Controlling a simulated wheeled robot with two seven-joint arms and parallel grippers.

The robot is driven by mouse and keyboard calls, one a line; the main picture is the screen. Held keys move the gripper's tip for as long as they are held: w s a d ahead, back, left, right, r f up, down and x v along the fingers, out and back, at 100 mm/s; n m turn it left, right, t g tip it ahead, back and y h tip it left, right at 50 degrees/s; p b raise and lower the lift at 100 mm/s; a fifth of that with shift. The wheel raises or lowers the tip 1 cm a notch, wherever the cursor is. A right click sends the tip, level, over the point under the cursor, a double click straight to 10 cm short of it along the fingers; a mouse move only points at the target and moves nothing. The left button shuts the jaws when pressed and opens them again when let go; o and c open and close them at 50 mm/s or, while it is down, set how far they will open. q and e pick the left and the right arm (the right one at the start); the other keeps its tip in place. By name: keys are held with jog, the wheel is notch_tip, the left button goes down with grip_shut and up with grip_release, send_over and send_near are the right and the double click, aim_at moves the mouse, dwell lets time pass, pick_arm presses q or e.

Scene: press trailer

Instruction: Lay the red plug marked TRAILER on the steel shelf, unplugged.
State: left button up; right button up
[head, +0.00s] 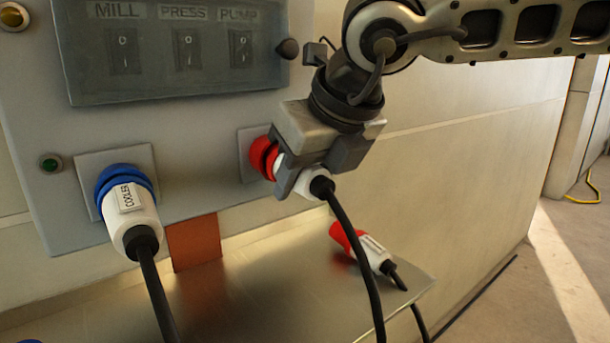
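A plug with a white body (314,183) sits at the red socket (262,157) on the grey panel, its black cable hanging down. My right gripper (314,168) has its fingers around this plug and appears shut on it. The fingers cover much of the body, and no label on it can be read. A second plug, red and white (361,248), lies unplugged on the steel shelf (255,290) near its right end; its label is too small to read. My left gripper is not in view.
A blue and white plug marked COOLER (131,209) is in the panel's left socket. Switches marked MILL, PRESS and PUMP (180,50) are above. A copper-coloured plate (194,243) stands behind the shelf. The middle of the shelf is clear. Cables hang across its front.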

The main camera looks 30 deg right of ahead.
aim_at(326, 199)
jog(key=c, duration=0.3)
jog(key=shift+c, duration=0.2)
jog(key=shift+s, duration=0.1)
jog(key=shift+s+d+b, duration=0.2)
jog(key=shift+s+b, duration=0.8)
jog(key=shift+s, duration=1.4)
jog(key=shift+s+d+b, duration=0.1)
jog(key=shift+s+b, duration=0.25)
jog(key=shift+s, duration=0.9)
